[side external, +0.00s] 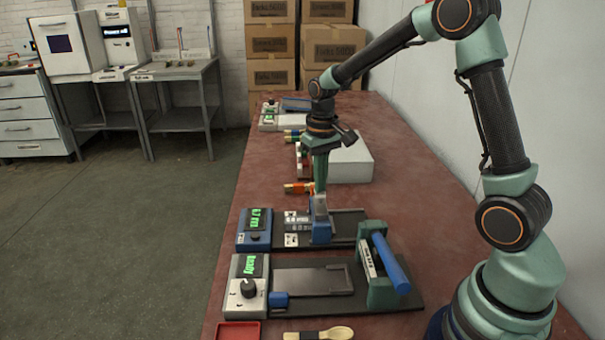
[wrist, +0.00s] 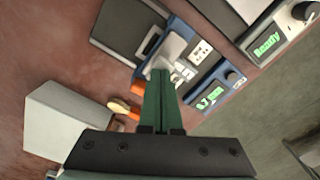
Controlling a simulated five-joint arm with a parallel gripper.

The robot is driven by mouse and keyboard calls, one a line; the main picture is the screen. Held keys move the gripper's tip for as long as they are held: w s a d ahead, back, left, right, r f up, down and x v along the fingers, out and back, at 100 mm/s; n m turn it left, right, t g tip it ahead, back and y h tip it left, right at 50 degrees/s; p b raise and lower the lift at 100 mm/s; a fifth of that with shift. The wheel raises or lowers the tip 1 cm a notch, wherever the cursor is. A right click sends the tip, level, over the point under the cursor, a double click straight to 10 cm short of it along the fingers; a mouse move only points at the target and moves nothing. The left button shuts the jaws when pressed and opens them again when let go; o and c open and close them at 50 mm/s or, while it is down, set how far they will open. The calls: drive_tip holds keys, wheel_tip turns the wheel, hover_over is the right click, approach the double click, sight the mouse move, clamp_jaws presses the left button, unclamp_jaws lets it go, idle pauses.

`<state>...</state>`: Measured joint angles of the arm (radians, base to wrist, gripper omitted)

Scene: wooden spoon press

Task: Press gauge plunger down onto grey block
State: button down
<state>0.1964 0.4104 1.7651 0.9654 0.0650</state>
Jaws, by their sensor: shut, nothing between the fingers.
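The thickness gauge is a black base plate (side external: 345,228) with a blue display box (side external: 256,230) showing green digits that look like "0.7 mm". Its plunger (side external: 320,205), a pale grey upright piece, stands above a blue bracket (side external: 321,233). My gripper (side external: 320,189) is shut and empty, pointing straight down at the plunger top; contact cannot be told. In the wrist view the shut green fingers (wrist: 162,86) reach to the pale gauge head (wrist: 172,48), beside the blue display box (wrist: 208,98). I cannot make out the grey block; the gauge head may hide it.
A press with a green frame (side external: 379,275), blue lever (side external: 390,263) and "Ready" display (side external: 250,266) stands in front. A wooden spoon (side external: 330,333) lies at the near edge. A large white box (side external: 345,158) and orange-handled pieces (side external: 298,188) lie behind the gauge.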

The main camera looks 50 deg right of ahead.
wheel_tip(320, 180, up, 7)
idle(0.9)
drive_tip(key=s+a+r+n+t, duration=0.1)
drive_tip(key=s+a+r+t, duration=0.1)
drive_tip(key=s+a, duration=0.2)
drive_tip(key=s+a+r+n+t, duration=0.2)
drive_tip(key=s+a+r+t, duration=0.1)
drive_tip(key=s, duration=0.6)
drive_tip(key=shift+s+a+r+t, duration=0.2)
drive_tip(key=shift+a+r+t, duration=0.1)
drive_tip(key=shift+a, duration=0.35)
